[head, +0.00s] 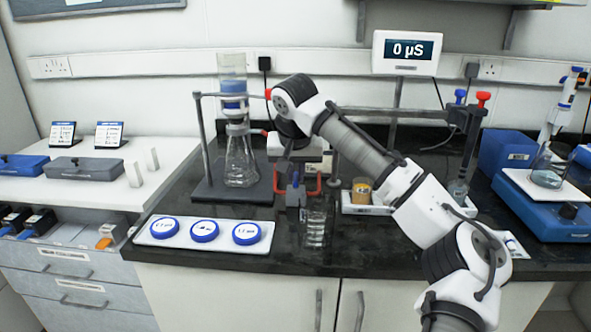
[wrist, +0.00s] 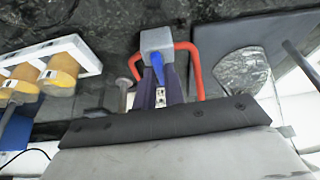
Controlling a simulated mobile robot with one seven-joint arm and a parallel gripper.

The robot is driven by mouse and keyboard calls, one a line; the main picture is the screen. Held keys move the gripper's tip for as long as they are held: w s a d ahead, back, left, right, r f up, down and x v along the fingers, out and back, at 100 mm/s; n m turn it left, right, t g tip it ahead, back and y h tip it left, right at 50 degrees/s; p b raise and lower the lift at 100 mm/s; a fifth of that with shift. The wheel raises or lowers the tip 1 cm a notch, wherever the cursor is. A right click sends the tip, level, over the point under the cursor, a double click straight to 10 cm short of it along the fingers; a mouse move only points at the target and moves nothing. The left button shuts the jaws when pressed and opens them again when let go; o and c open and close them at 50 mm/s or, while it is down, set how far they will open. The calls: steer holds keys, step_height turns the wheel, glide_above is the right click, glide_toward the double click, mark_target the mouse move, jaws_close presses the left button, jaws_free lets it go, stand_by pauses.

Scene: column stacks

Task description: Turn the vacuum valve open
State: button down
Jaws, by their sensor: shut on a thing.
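The vacuum valve is a small grey block (wrist: 156,39) with a blue lever (wrist: 158,70) and red tubing (wrist: 192,62) on both sides. In the head view the valve body (head: 295,196) stands on the dark bench below my wrist, with red tubing (head: 316,190) beside it. My gripper (wrist: 160,80) points down at the valve, and its dark fingers are shut on the blue lever, one on each side. In the head view the fingertips are small and partly merge with the valve.
A filter flask (head: 241,165) on a stand base (head: 232,191) is close on the left. A clear glass beaker (head: 315,226) stands in front of the valve. A tray with amber jars (head: 361,190) is on the right. Three blue-lidded dishes (head: 204,231) lie at the front left.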

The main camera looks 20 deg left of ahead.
steer(key=n+p, duration=0.2)
steer(key=n+y+p, duration=0.1)
steer(key=p, duration=0.1)
steer(key=n+g+p, duration=0.1)
steer(key=n+p, duration=0.1)
steer(key=shift+w+d+r+n+y, duration=0.2)
steer(key=shift+r+n+y, duration=0.1)
steer(key=shift+y, duration=0.1)
steer(key=n+g+p, duration=0.1)
steer(key=n+p, duration=0.2)
steer(key=n+g+y+p, duration=0.1)
steer(key=n+p, duration=0.2)
steer(key=shift+w+d, duration=0.1)
steer(key=shift+w, duration=0.1)
steer(key=n+p, duration=0.1)
steer(key=n, duration=0.1)
steer(key=n+g+p, duration=0.1)
steer(key=n, duration=0.1)
steer(key=n+g+p, duration=0.1)
steer(key=shift+w+f+n, duration=0.25)
steer(key=shift+n, duration=0.15)
steer(key=shift+g+p, duration=0.3)
steer(key=c, duration=1.5)
jaws_free()
steer(key=b+v, duration=0.1)
steer(key=v, duration=1.2)
steer(key=shift+d+r, duration=0.25)
steer(key=shift+r, duration=0.1)
steer(key=shift+a, duration=0.1)
